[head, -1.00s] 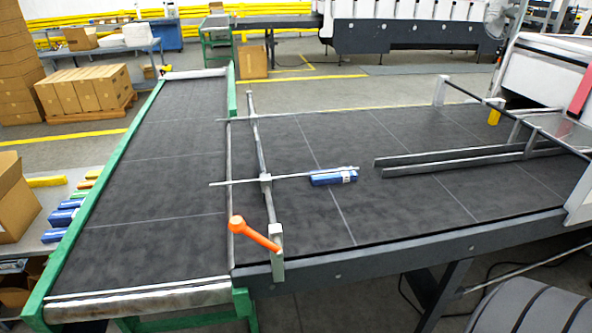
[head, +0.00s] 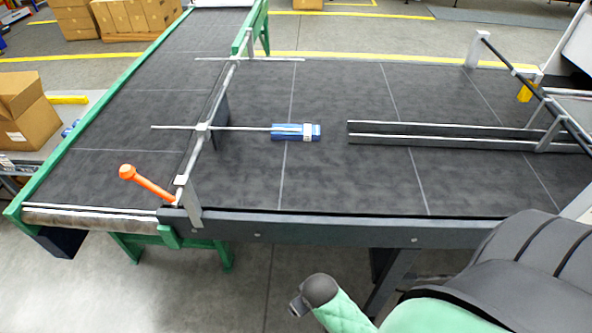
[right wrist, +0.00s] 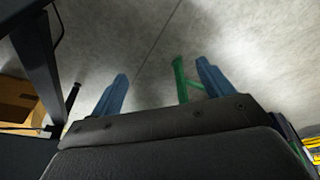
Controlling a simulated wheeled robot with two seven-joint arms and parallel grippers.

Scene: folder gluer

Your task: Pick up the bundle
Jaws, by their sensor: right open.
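The bundle (head: 296,132) is a small blue pack with a white band. It lies on the dark belt in the head view, under or against a thin metal rod, left of the long guide rails. My right gripper (right wrist: 162,70) shows in the right wrist view with its two blue fingers apart. Nothing is between them, and grey floor lies beyond. The bundle is not in the right wrist view. Part of my arm shows at the bottom of the head view, below the belt's front edge. My left gripper is not in view.
A metal crossbar frame with an orange handle (head: 145,183) stands left of the bundle. Guide rails (head: 440,137) run to its right. The belt's front side rail (head: 330,228) lies between my arm and the bundle. The belt around the bundle is otherwise mostly clear.

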